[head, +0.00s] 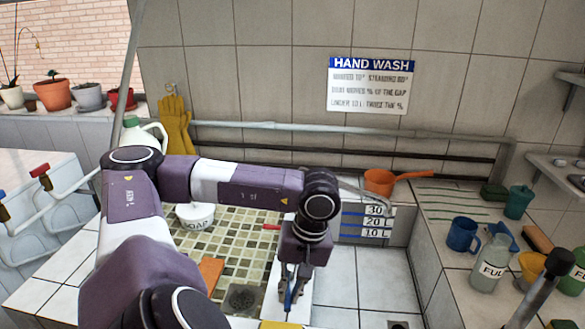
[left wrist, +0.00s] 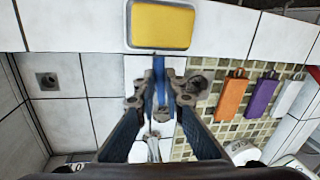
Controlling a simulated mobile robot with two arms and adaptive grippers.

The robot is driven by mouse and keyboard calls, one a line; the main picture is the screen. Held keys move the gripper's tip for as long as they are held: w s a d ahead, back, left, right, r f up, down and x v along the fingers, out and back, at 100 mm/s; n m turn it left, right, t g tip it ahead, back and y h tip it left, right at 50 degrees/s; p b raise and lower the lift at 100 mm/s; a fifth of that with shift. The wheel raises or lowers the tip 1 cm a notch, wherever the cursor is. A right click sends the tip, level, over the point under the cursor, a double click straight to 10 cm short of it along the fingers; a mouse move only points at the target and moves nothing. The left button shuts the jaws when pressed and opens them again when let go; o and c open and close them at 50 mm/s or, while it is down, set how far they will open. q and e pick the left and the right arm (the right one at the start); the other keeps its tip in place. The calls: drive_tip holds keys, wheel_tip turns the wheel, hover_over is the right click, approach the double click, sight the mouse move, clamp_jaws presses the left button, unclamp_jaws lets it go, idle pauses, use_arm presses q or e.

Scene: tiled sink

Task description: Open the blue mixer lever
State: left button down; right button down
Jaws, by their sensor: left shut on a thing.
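The blue mixer lever (left wrist: 161,92) stands between the two fingers of my left gripper (left wrist: 160,101) in the left wrist view. The fingers are closed in on it from both sides. A chrome part (left wrist: 153,146) shows below the lever. In the head view my left gripper (head: 289,284) points down at the divider between the two basins, and only a little blue of the lever (head: 290,297) shows between its fingers. The rest of the mixer is mostly hidden by the gripper. My right gripper is not seen.
A yellow sponge in a tray (left wrist: 161,25) lies close to the lever. Orange (left wrist: 231,98), purple (left wrist: 262,95) and white pieces lie over the mosaic basin. The tiled right basin (head: 375,280) is largely clear. A blue mug (head: 462,235) and bottles stand on the right counter.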

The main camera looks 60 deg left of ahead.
use_arm(q)
drive_tip(key=shift+a, duration=0.1)
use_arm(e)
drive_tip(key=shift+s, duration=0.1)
use_arm(q)
drive_tip(key=c, duration=2)
unclamp_jaws()
drive_tip(key=shift+c, duration=0.2)
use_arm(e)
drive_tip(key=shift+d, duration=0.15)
use_arm(q)
drive_tip(key=shift+r, duration=0.1)
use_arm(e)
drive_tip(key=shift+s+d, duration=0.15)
use_arm(q)
drive_tip(key=r, duration=0.2)
drive_tip(key=w+r, duration=0.1)
drive_tip(key=r, duration=0.1)
drive_tip(key=d+r, duration=0.1)
drive_tip(key=r, duration=0.2)
drive_tip(key=shift+w+r, duration=0.1)
drive_tip(key=shift+w, duration=0.05)
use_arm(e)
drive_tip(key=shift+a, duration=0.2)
